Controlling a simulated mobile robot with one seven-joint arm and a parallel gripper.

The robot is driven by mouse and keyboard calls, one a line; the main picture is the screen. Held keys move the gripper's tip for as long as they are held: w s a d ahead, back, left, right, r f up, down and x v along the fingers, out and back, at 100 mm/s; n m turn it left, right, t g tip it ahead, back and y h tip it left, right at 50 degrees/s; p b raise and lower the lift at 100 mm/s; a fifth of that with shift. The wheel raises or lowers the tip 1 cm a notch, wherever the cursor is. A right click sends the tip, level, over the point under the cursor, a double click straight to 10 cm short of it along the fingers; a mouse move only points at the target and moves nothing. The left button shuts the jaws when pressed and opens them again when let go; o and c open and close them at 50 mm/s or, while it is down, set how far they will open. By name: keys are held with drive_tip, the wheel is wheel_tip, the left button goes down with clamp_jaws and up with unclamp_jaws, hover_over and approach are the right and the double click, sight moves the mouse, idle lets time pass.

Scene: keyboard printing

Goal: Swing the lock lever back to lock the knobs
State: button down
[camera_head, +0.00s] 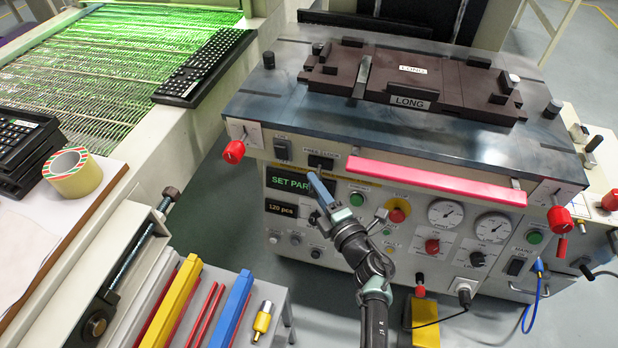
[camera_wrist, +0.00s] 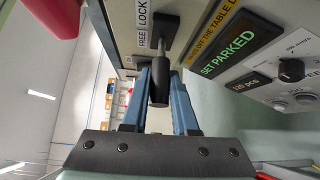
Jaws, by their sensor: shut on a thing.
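The lock lever (camera_wrist: 159,86) has a black grip on a metal shaft and comes out of a black mount beside a FREE/LOCK label (camera_wrist: 141,18). In the head view the lever's black mount (camera_head: 320,163) is on the machine's front, left of the pink bar. My gripper (camera_head: 313,180), with blue fingers, reaches up to it; in the wrist view the gripper (camera_wrist: 159,76) is shut on the lever's grip, one finger on each side. The red knobs are at the front corners, a left one (camera_head: 233,151) and a right one (camera_head: 560,219). The fingers partly hide the lever in the head view.
The SET PARKED display (camera_head: 292,184) and a black switch (camera_head: 282,148) are close to the lever. The pink bar (camera_head: 435,181) runs along the front edge to its right. Gauges and buttons lie below. The brown LONG fixture (camera_head: 400,78) rests on the tabletop.

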drive_tip(key=d+n+g+y+b, duration=0.1)
drive_tip(key=y+b, duration=0.1)
drive_tip(key=b, duration=0.1)
drive_tip(key=d+n+g+y+b, duration=0.1)
drive_tip(key=n+y+b, duration=0.1)
drive_tip(key=b, duration=0.1)
drive_tip(key=d+n+g+y+b, duration=0.1)
drive_tip(key=g+b, duration=0.1)
drive_tip(key=b, duration=0.1)
drive_tip(key=shift+f+n+y+b, duration=0.2)
drive_tip(key=shift+n+y+b, duration=0.1)
drive_tip(key=shift+n+y, duration=0.1)
drive_tip(key=shift+d+r+g+b, duration=0.1)
drive_tip(key=shift+r+g+b, duration=0.1)
drive_tip(key=shift+g+b, duration=0.1)
drive_tip(key=c, duration=0.7)
unclamp_jaws()
